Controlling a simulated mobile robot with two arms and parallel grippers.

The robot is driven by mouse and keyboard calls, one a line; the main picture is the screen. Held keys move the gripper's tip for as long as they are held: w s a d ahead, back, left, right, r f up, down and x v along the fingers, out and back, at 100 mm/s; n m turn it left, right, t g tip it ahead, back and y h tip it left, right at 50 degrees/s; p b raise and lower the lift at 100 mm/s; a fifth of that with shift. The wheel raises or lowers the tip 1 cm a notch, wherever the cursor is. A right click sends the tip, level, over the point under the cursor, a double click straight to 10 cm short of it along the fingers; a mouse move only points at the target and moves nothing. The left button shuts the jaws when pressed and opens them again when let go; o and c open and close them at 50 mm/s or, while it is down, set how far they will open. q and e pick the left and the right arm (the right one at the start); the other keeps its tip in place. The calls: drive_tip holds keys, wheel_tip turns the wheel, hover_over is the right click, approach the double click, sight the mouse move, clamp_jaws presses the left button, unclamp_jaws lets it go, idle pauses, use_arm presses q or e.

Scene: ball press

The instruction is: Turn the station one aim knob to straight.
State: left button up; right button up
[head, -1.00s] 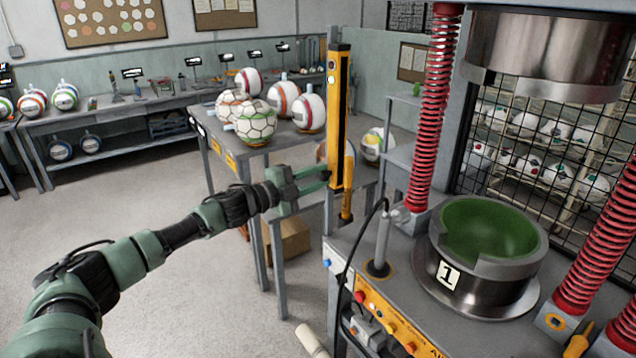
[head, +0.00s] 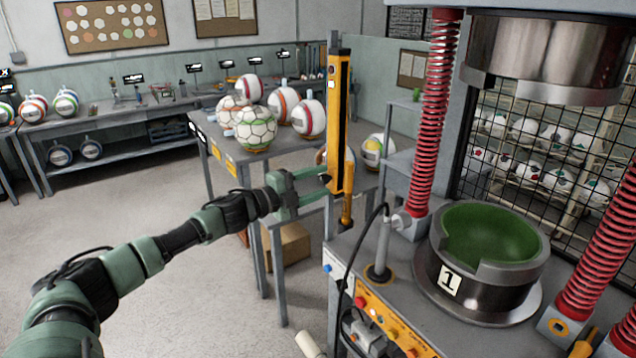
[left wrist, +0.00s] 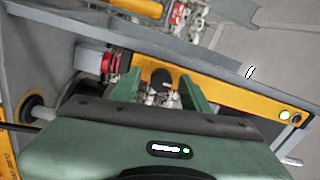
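The yellow post (head: 338,125) stands upright at the left edge of the station one press in the head view. In the left wrist view it crosses as a yellow bar (left wrist: 235,98), with a round black knob (left wrist: 161,78) on its face. A light mark on the knob is too small to read its direction. My left gripper (head: 326,187) is at the lower part of the post in the head view, where the knob is hidden. In the left wrist view its open fingers (left wrist: 157,90) stand on either side of the knob, with gaps visible. My right gripper is not in view.
The press has a green-lined lower die (head: 490,232) marked 1, and red springs (head: 434,110). A control panel (head: 385,318) and black cable are at its front. A table with balls (head: 256,127) stands behind my left arm. The floor at left is clear.

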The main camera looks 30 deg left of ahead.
use_arm(q)
drive_tip(key=shift+s+a+f, duration=0.1)
drive_tip(key=shift+s+a, duration=0.05)
drive_tip(key=shift+s, duration=0.05)
drive_tip(key=b+v, duration=0.4)
drive_tip(key=v, duration=0.3)
drive_tip(key=shift+s+b, duration=0.2)
drive_tip(key=shift+b, duration=0.15)
idle(0.4)
